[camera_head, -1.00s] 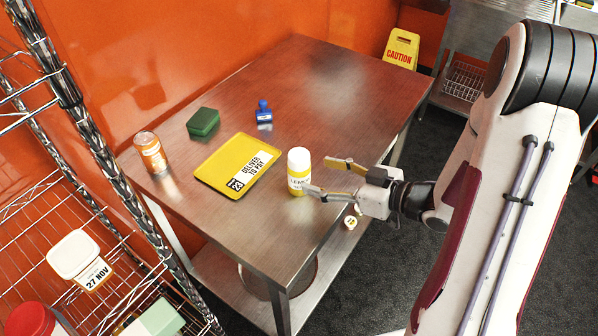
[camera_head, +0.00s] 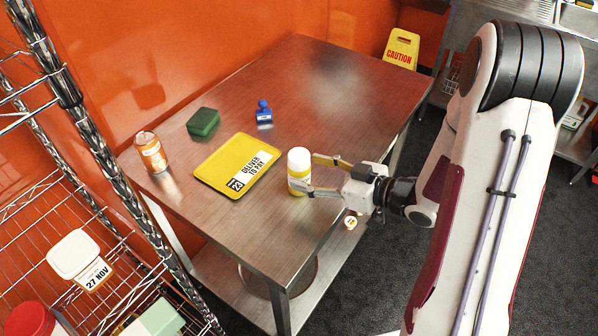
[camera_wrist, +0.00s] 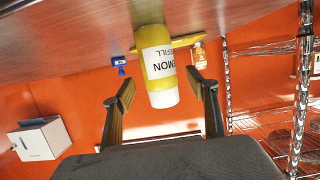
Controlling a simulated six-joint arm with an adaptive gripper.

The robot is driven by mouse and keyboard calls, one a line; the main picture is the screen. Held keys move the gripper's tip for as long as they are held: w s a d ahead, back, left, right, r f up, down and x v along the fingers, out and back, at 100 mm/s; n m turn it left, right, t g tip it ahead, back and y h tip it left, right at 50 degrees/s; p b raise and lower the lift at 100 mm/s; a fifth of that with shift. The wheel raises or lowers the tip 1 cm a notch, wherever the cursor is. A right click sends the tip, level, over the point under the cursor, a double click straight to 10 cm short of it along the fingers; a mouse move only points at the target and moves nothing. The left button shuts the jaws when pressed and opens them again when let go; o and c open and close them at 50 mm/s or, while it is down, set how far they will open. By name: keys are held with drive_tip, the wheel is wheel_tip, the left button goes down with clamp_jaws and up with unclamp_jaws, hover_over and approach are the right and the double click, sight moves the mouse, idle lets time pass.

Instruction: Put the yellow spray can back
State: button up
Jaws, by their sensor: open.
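The yellow spray can (camera_head: 299,168), yellow with a white cap and a white label, stands upright on the steel table near its right front edge. My gripper (camera_head: 304,173) is level with it, reaching in from the right, its two open fingers on either side of the can. In the wrist view, which is upside down, the can (camera_wrist: 158,66) appears between the fingertips (camera_wrist: 160,82), with gaps on both sides. The fingers are not closed on it.
A yellow tray (camera_head: 212,170) marked "DELIVER TO PAY" lies just left of the can. A wire rack (camera_head: 110,240) is at left. The table's far part is clear.

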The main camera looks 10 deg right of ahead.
sight(309, 171)
drive_tip(key=shift+x, duration=1.95)
drive_tip(key=c, duration=1.5)
drive_tip(key=shift+r, duration=0.2)
drive_tip(key=shift+r, duration=4.9)
